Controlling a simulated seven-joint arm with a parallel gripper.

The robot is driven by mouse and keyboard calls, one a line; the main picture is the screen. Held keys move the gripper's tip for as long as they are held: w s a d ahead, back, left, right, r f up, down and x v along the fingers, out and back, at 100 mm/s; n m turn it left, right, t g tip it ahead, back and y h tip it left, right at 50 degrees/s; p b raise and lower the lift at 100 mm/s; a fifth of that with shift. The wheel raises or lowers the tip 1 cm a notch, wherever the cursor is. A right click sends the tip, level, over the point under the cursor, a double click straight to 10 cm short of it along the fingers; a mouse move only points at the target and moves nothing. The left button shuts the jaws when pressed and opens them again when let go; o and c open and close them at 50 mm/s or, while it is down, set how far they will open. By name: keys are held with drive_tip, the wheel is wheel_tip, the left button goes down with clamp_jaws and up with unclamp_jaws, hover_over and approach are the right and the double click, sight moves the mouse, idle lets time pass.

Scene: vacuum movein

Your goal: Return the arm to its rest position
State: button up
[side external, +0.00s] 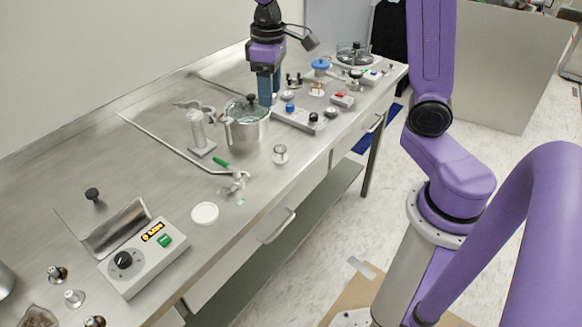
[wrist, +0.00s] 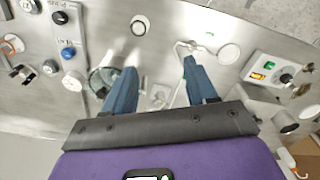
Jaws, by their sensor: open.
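My gripper (side external: 268,85) is above the steel bench, near the metal pot (side external: 247,122) in the side view. In the wrist view my gripper (wrist: 158,80) has its two blue fingers spread wide apart. No object shows between the fingertips at their level; only the bench and small items lie below. The pot (wrist: 97,78) is partly hidden behind the left finger in the wrist view. My purple arm stands on the right of the side view.
A control box (side external: 145,257) with a dial stands at the front left. A clamp stand (side external: 198,132) is beside the pot. Several devices stand at the far end.

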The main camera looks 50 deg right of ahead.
drive_tip(key=s+a+f+n, duration=0.1)
drive_tip(key=s+n, duration=0.3)
drive_tip(key=s, duration=0.8)
drive_tip(key=s+a+f+n, duration=0.2)
drive_tip(key=s+n, duration=0.2)
drive_tip(key=s, duration=0.9)
drive_tip(key=shift+s+f, duration=0.3)
drive_tip(key=shift+f, duration=0.05)
drive_tip(key=shift+c, duration=0.2)
